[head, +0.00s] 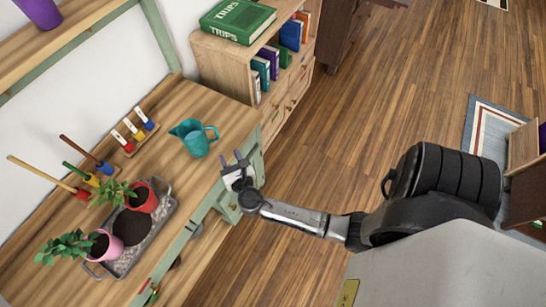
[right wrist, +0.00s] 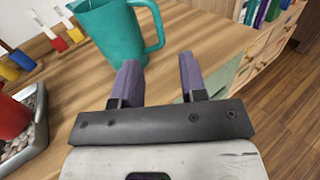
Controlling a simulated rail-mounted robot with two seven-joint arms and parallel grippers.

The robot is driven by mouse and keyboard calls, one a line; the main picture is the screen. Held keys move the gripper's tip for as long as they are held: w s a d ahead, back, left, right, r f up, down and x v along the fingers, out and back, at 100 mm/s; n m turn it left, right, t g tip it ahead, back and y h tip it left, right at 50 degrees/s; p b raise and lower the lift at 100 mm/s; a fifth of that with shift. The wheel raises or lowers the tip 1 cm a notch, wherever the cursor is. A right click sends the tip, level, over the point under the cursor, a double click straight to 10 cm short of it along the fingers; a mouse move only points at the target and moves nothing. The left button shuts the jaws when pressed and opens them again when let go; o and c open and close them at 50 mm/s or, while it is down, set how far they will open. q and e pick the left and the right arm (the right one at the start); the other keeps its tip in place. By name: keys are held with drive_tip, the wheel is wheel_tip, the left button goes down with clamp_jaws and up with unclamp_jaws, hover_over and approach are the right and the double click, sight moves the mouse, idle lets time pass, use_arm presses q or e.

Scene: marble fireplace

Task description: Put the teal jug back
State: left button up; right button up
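The teal jug (head: 194,137) stands upright on the wooden table (head: 222,124), near its right edge. Its handle points right. My right gripper (head: 236,160) is just to the right of and below the jug in the head view, apart from it. In the right wrist view the jug (right wrist: 112,30) is at the top, and its handle lies beyond the fingertips. The right gripper's two fingers (right wrist: 160,72) are spread, with nothing between them. My left gripper is not in either view.
A metal tray (head: 158,224) with a red pot (head: 148,197) and a pink pot (head: 105,248) stands on the table's near side. A bookcase (head: 220,60) stands behind. The table around the jug is clear.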

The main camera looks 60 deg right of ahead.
drive_tip(key=s+f+m+g+y, duration=0.2)
drive_tip(key=s+m+g+y, duration=0.35)
drive_tip(key=s+m, duration=0.9)
drive_tip(key=s+a+r+m+g+y, duration=0.2)
drive_tip(key=s+a+m+g+y, duration=0.3)
drive_tip(key=s+a+m, duration=0.4)
drive_tip(key=a+m, duration=0.1)
drive_tip(key=m, duration=0.1)
drive_tip(key=shift+m+y, duration=0.35)
